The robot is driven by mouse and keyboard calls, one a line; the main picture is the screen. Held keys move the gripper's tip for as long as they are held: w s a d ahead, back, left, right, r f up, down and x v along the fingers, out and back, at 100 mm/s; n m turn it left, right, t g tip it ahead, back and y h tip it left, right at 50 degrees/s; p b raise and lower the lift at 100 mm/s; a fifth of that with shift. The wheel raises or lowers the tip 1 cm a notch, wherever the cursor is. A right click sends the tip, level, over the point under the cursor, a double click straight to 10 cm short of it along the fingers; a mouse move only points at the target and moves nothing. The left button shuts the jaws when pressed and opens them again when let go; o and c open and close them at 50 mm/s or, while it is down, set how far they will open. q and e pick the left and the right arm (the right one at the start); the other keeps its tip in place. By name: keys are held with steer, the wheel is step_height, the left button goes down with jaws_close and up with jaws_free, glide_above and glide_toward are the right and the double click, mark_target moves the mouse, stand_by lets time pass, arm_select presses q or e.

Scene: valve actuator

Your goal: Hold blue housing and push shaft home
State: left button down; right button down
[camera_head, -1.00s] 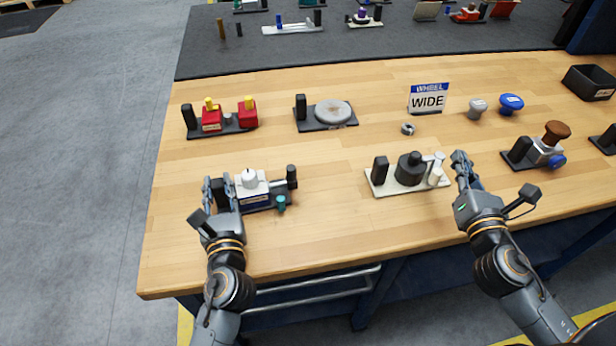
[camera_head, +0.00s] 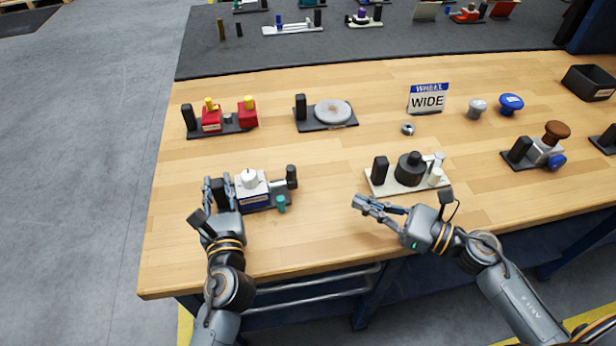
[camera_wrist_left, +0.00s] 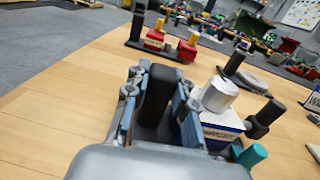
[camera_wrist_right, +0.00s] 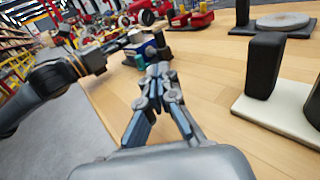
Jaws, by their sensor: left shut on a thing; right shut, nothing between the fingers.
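The blue housing (camera_head: 254,200), blue with a white top and a white round knob, sits on a dark fixture near the left front of the table. In the left wrist view the housing (camera_wrist_left: 218,128) is just right of my fingers. My left gripper (camera_head: 214,188) is shut on the fixture's black upright block (camera_wrist_left: 156,94), beside the housing. A dark shaft with a thick black end (camera_head: 291,176) sticks out at the housing's right side; its inner end is hidden.
A white-based fixture with black parts (camera_head: 408,175) stands just behind my right gripper. Behind are a red-block fixture (camera_head: 220,118), a grey disc fixture (camera_head: 327,113), a small nut (camera_head: 407,129) and a WIDE sign (camera_head: 427,100). The table between housing and right gripper is clear.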

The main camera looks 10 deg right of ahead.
mark_target(295, 174)
arm_select(q)
steer(key=shift+f, duration=0.35)
arm_select(e)
steer(key=x, duration=1.3)
arm_select(q)
steer(key=shift+s, duration=0.1)
arm_select(e)
steer(key=a, duration=0.4)
steer(key=shift+s, duration=0.15)
arm_select(q)
steer(key=shift+d, duration=0.15)
arm_select(e)
steer(key=shift+a+r, duration=0.1)
steer(key=shift+s, duration=0.15)
steer(key=v, duration=1.4)
